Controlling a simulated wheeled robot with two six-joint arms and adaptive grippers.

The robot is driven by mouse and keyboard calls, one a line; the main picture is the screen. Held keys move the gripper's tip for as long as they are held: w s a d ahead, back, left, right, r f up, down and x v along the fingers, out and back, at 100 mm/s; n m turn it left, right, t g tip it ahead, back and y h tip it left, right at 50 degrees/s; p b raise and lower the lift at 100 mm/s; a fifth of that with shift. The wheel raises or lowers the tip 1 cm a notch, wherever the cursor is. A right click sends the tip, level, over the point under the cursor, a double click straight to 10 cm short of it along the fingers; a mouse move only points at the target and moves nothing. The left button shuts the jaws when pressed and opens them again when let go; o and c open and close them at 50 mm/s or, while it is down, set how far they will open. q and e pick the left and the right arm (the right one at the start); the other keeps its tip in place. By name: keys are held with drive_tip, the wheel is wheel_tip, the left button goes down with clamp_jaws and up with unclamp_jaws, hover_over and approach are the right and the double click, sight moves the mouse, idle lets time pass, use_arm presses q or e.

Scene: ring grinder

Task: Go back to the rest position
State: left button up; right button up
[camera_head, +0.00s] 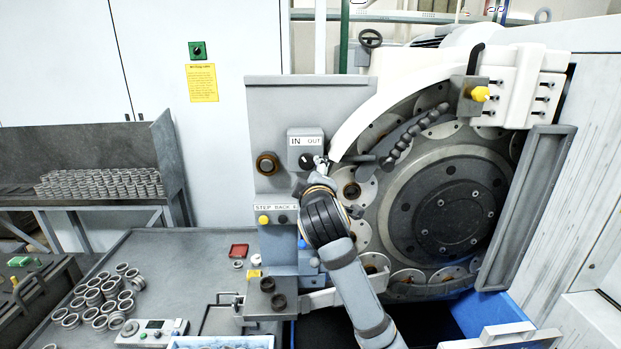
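One arm of mine comes up from the bottom, right of centre; I take it to be the right one. Its gripper (321,163) is beside the dark knob (306,160) under the IN/OUT label on the grey control panel (280,110). The gripper is small and seen from behind, so I cannot tell whether its fingers are apart or whether it touches the knob. No held object is visible. My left gripper is not in view.
The grinder's large round wheel (445,205) stands just right of the arm. The grey worktable (190,265) at left carries loose metal rings (100,300) and a small control box (152,332). Rows of rings (100,183) stand on a shelf behind. An angled grey frame (527,205) bounds the right.

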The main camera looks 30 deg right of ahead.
drive_tip(key=s+a+f+m+g+y, duration=0.1)
drive_tip(key=s+a+f+g, duration=0.15)
drive_tip(key=f, duration=0.55)
drive_tip(key=s+a+f+g+y, duration=0.1)
drive_tip(key=s+f+y, duration=0.15)
drive_tip(key=f, duration=0.55)
drive_tip(key=s+a+f+m+g+y, duration=0.1)
drive_tip(key=s+a+f+g, duration=0.15)
drive_tip(key=f, duration=0.65)
drive_tip(key=s+a+f+m+g+y, duration=0.1)
drive_tip(key=s+a+f+m+g, duration=0.15)
drive_tip(key=s+f, duration=0.55)
drive_tip(key=s+a+f+m+g+y, duration=0.1)
drive_tip(key=s+a+f+g+y, duration=0.15)
drive_tip(key=s+f, duration=0.55)
drive_tip(key=s+d+f+g+b, duration=0.1)
drive_tip(key=s+f+b, duration=0.25)
drive_tip(key=f, duration=1.35)
drive_tip(key=s+d+f+b, duration=0.15)
drive_tip(key=f+b, duration=0.25)
drive_tip(key=f, duration=1.3)
drive_tip(key=s+f+g+b, duration=0.1)
drive_tip(key=s+f+b, duration=0.4)
drive_tip(key=s+f, duration=1.3)
wheel_tip(320, 180, down, 2)
drive_tip(key=shift+d+f+m+h+b, duration=0.15)
drive_tip(key=shift+d+m+h+b, duration=0.15)
drive_tip(key=shift+m, duration=0.15)
